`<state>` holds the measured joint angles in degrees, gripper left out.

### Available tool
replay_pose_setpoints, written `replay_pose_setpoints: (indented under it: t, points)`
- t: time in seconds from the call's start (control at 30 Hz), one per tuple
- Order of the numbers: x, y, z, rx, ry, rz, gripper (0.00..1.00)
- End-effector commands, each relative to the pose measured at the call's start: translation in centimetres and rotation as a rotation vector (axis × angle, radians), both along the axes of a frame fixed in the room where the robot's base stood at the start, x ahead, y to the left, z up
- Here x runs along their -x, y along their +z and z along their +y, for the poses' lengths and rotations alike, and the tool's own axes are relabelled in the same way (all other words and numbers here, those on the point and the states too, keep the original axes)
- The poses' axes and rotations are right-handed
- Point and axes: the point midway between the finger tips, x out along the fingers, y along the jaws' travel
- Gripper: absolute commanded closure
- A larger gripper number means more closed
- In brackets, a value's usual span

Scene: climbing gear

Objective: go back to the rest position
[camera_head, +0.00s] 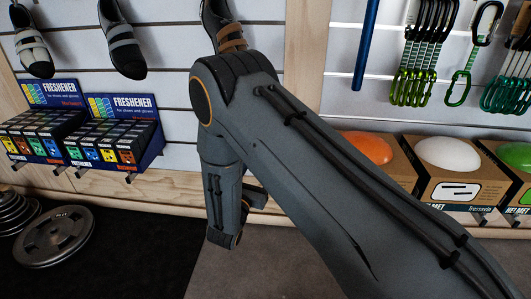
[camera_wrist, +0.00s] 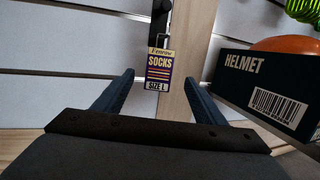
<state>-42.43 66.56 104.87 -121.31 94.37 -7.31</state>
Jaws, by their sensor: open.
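My gripper (camera_wrist: 160,78) is open in the wrist view, its two dark blue fingers wide apart and pointing at the slatted wall. A small packet labelled SOCKS, SIZE L (camera_wrist: 158,68), shows between the fingers, apart from both. It hangs in front of a wooden upright; whether it lies between the fingertips or beyond them I cannot tell. In the head view my bent grey arm crosses from the lower right to the middle, its wrist part hanging down near the shelf edge. The fingers cannot be made out there.
A HELMET box (camera_wrist: 268,95) stands close to the right finger. In the head view, helmets on boxes (camera_head: 451,170) line the shelf on the right. Freshener displays (camera_head: 110,130) and hanging shoes (camera_head: 122,42) are on the left. Weight plates (camera_head: 55,236) lie at lower left.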

Motion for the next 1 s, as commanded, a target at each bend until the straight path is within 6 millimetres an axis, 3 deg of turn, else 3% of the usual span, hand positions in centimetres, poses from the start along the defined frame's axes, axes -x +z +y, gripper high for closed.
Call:
replay_pose_setpoints:
  t: [0.17, 0.37, 0.5, 0.7, 0.87, 1.0]
  points:
    - [0.7, 2.3, -2.5, -0.061, -0.107, 0.025, 0.35]
    - [4.2, 6.4, -9.1, -0.259, -0.392, 0.108, 0.35]
    - [8.4, 8.0, -12.8, -0.426, -0.583, 0.165, 0.35]
    - [15.4, 9.4, -15.8, -0.7, -0.831, 0.236, 0.35]
    - [21.9, 9.9, -16.3, -0.961, -1.023, 0.287, 0.35]
    - [27.2, 10.3, -15.1, -1.211, -1.179, 0.324, 0.35]
